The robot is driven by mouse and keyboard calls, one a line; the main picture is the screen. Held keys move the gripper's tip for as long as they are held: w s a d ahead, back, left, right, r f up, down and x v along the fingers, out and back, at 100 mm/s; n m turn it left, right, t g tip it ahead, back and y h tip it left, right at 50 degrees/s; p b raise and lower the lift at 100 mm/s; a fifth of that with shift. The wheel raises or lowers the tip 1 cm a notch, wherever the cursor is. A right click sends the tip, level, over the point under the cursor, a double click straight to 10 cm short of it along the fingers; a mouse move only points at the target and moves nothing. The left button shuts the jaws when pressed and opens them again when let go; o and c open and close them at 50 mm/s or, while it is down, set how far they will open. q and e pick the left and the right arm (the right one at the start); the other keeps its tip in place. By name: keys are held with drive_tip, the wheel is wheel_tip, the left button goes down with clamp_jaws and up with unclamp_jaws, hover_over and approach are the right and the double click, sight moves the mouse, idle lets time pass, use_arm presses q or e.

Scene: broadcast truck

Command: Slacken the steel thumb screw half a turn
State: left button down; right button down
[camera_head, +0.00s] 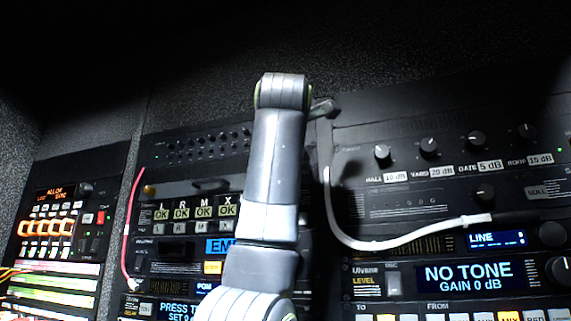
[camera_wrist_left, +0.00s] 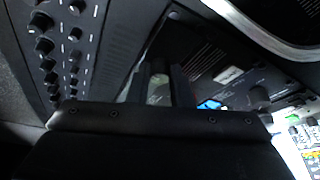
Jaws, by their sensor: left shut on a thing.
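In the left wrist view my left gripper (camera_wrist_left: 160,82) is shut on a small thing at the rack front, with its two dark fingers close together. The thing it holds, which I take to be the steel thumb screw, shows only as a pale patch (camera_wrist_left: 158,97) between the fingers. Its shape and turn angle cannot be made out. In the head view my left arm rises through the middle and covers the gripper and the screw. My right gripper is in neither view.
A white cable (camera_head: 398,241) loops across the panels right of my arm, and a pink cable (camera_head: 128,235) hangs to the left. Knobs (camera_head: 429,146) stand out at the upper right. A lit NO TONE display (camera_head: 469,275) sits at the lower right.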

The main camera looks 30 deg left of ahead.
use_arm(q)
drive_tip(key=shift+n, duration=0.4)
drive_tip(key=c, duration=1.3)
unclamp_jaws()
drive_tip(key=shift+w, duration=0.1)
drive_tip(key=b+v, duration=0.4)
drive_tip(key=v, duration=1.3)
drive_tip(key=shift+s+r, duration=0.25)
drive_tip(key=shift+r, duration=0.05)
drive_tip(key=shift+a, duration=0.1)
